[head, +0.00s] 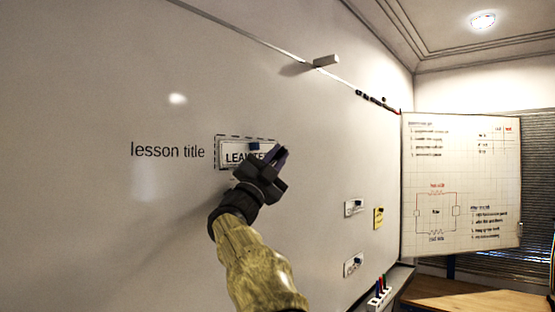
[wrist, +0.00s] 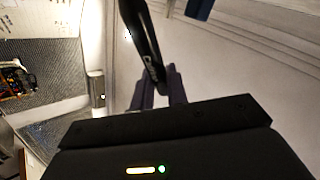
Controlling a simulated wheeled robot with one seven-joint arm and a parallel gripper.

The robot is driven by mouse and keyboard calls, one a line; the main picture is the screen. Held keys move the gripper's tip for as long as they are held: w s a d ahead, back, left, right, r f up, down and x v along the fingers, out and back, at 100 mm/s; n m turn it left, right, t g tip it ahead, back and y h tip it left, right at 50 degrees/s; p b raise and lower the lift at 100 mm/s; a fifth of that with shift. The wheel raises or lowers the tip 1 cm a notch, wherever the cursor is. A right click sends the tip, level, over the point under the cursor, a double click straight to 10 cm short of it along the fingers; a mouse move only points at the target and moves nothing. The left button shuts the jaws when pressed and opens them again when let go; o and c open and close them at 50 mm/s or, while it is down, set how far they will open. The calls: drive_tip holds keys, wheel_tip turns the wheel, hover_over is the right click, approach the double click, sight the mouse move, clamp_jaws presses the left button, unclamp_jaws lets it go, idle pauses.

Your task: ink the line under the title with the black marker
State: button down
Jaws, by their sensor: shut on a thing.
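The whiteboard (head: 90,120) carries the printed words "lesson title" (head: 167,151). Right of them is a white title card (head: 232,157) inside a dashed outline, with a small dark blue piece (head: 254,146) on its upper part. My gripper (head: 281,155) is in front of the card's right end and hides part of its lettering. In the wrist view my gripper (wrist: 160,82) is shut on the black marker (wrist: 142,38), which sticks out past the fingers. I cannot make out the line under the title, nor whether the marker touches the board.
A holder with several markers (head: 379,298) is at the board's lower right. Small white cards (head: 354,207) and a yellow note (head: 378,218) are right of my arm. A chart panel (head: 460,180) stands beyond. The board left of the title is clear.

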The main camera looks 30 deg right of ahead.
drive_tip(key=shift+a, duration=0.1)
drive_tip(key=shift+s+a+b, duration=0.35)
drive_tip(key=shift+a+b, duration=0.05)
drive_tip(key=shift+a, duration=0.5)
drive_tip(key=shift+s+a+b, duration=0.3)
drive_tip(key=shift+a+b, duration=0.05)
drive_tip(key=shift+a, duration=0.5)
drive_tip(key=a, duration=0.1)
drive_tip(key=s+a+b, duration=0.1)
drive_tip(key=a, duration=0.1)
drive_tip(key=shift+s+a, duration=0.1)
drive_tip(key=shift+a, duration=0.2)
drive_tip(key=shift+s+d+b, duration=0.35)
drive_tip(key=shift+s+b, duration=0.35)
drive_tip(key=shift+s, duration=0.2)
drive_tip(key=shift+s+d+b, duration=0.35)
drive_tip(key=shift+s+b, duration=0.35)
drive_tip(key=shift+s, duration=0.25)
drive_tip(key=shift+s+d+b, duration=0.35)
drive_tip(key=shift+s+b, duration=0.35)
drive_tip(key=shift+s, duration=0.2)
